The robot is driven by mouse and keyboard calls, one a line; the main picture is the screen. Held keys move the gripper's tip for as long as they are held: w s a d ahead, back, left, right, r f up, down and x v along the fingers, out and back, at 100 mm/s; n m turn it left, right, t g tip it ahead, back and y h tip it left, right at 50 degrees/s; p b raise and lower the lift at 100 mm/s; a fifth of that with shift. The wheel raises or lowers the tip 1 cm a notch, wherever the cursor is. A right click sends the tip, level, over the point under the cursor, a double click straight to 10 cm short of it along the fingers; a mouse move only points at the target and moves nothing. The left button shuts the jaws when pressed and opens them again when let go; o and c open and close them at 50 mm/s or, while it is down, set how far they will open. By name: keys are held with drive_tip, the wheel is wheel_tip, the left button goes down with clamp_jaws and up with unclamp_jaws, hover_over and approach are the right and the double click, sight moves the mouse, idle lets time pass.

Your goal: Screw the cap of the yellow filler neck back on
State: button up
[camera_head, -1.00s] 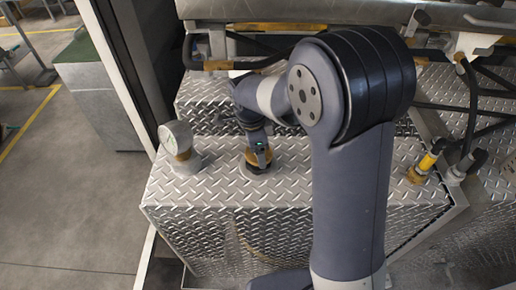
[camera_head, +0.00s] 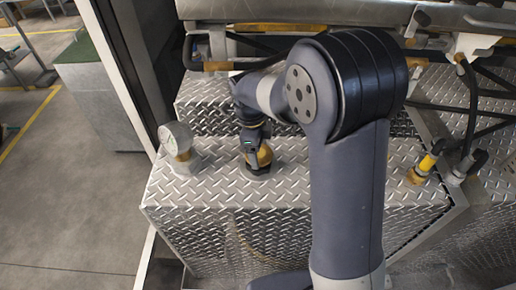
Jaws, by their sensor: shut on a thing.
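The yellow cap (camera_head: 265,156) shows at the end of my arm, low over the diamond-plate top of the metal box. My gripper (camera_head: 257,161) points down and is shut on the cap. The dark base under the cap (camera_head: 257,171) stands on the plate. The filler neck itself is mostly hidden by the cap and my gripper, and I cannot tell how far the cap is seated on it.
A yellow-and-black hose fitting (camera_head: 431,160) is at the right. Hoses and a metal rail (camera_head: 330,13) run along the back. The plate's front left is clear.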

drive_tip(key=m, duration=0.5)
drive_tip(key=shift+w+g, duration=0.1)
drive_tip(key=shift+g, duration=0.2)
drive_tip(key=o, duration=1.1)
drive_tip(key=shift+o, duration=0.5)
